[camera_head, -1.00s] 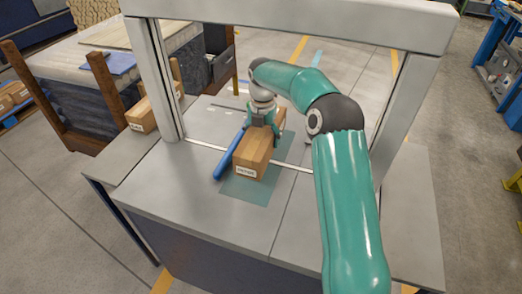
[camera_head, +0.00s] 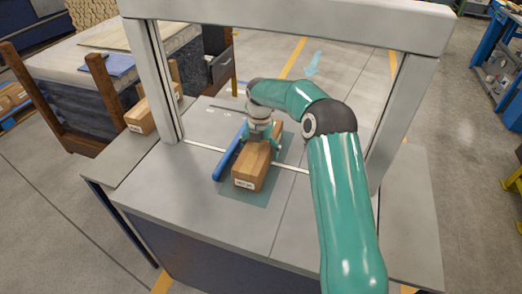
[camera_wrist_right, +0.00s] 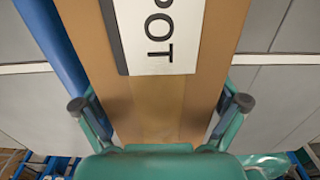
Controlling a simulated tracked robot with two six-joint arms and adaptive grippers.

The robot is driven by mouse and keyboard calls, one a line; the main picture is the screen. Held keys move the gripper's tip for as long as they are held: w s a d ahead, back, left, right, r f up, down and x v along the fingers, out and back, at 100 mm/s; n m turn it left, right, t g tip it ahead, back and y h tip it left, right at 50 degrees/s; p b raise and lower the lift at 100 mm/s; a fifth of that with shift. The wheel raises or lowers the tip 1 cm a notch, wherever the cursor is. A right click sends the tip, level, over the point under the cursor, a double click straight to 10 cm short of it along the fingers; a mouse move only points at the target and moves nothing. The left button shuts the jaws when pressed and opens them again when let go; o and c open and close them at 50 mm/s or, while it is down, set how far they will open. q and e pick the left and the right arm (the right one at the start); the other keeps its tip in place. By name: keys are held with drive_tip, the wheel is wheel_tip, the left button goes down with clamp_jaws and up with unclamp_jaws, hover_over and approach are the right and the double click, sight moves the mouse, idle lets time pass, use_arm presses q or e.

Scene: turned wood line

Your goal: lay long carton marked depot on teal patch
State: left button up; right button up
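The long carton (camera_head: 256,166), brown with a white label on its near end, lies on the teal patch (camera_head: 238,196), which shows around its near end and right side. In the right wrist view the carton's top (camera_wrist_right: 150,105) fills the middle, with a white label (camera_wrist_right: 157,35) reading "POT", the rest cut off. My right gripper (camera_head: 262,145) is over the carton's far part. In the wrist view its fingers (camera_wrist_right: 161,104) straddle the carton, with small gaps at both sides, so it looks open. My left gripper is not in view.
A blue bar (camera_head: 230,157) lies close along the carton's left side. A grey frame (camera_head: 290,22) spans the table (camera_head: 175,210), with posts left and right. Another carton (camera_head: 141,116) stands left of the left post. The table's front is clear.

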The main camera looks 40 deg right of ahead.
drive_tip(key=shift+r, duration=0.15)
wheel_tip(320, 180, up, 7)
drive_tip(key=shift+r, duration=0.2)
idle(0.5)
drive_tip(key=shift+s, duration=0.1)
idle(0.3)
